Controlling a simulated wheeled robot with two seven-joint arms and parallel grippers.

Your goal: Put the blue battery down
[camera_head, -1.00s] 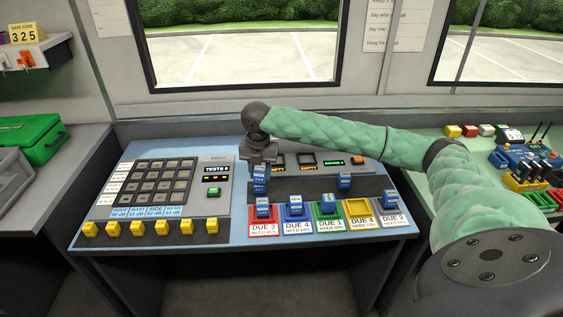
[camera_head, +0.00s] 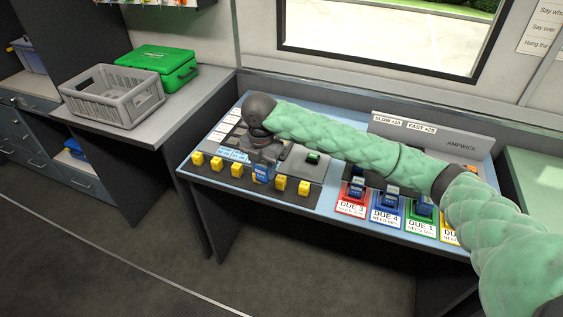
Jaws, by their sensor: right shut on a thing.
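My right gripper (camera_head: 263,160) is shut on a blue battery (camera_head: 262,173). It holds the battery upright over the front of the keypad panel, close to the row of yellow knobs. I cannot tell whether the battery touches the panel. Other blue batteries stand on the coloured bays: one at the red DUE 3 bay (camera_head: 351,207), one at the blue DUE 4 bay (camera_head: 387,217) and one at the green DUE 1 bay (camera_head: 419,229). My right arm hides part of the keypad and the slots behind the bays. My left gripper is not in view.
A grey crate (camera_head: 112,98) and a green case (camera_head: 160,66) stand on the side counter (camera_head: 150,132) at left. An AMPWICK charger box (camera_head: 455,146) stands at the desk's back right. The floor in front is clear.

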